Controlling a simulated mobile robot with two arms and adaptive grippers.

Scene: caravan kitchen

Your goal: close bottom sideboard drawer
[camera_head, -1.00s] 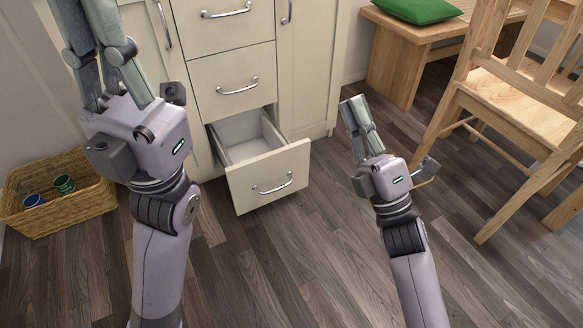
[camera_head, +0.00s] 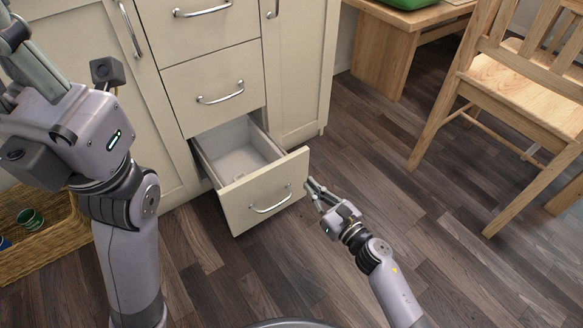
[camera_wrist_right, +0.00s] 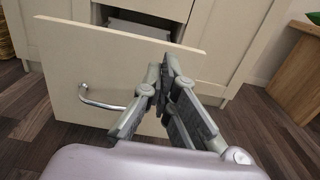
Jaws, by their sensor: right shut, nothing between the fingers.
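The bottom sideboard drawer (camera_head: 240,207) stands pulled out, its inside showing empty, with a metal bar handle (camera_head: 271,200) on its cream front. My right gripper (camera_head: 313,188) is shut and empty, just beside the right edge of the drawer front. In the right wrist view the shut fingers (camera_wrist_right: 168,68) overlap the right part of the drawer front (camera_wrist_right: 105,62), with the handle (camera_wrist_right: 98,101) to their left; I cannot tell whether they touch it. My left gripper is raised at the upper left, and its fingertips are cut off by the frame edge.
The cream sideboard (camera_head: 300,75) has shut drawers above. A wicker basket (camera_head: 45,238) with cups stands on the floor at left. A wooden chair (camera_head: 500,95) and a wooden bench (camera_head: 385,50) are at right.

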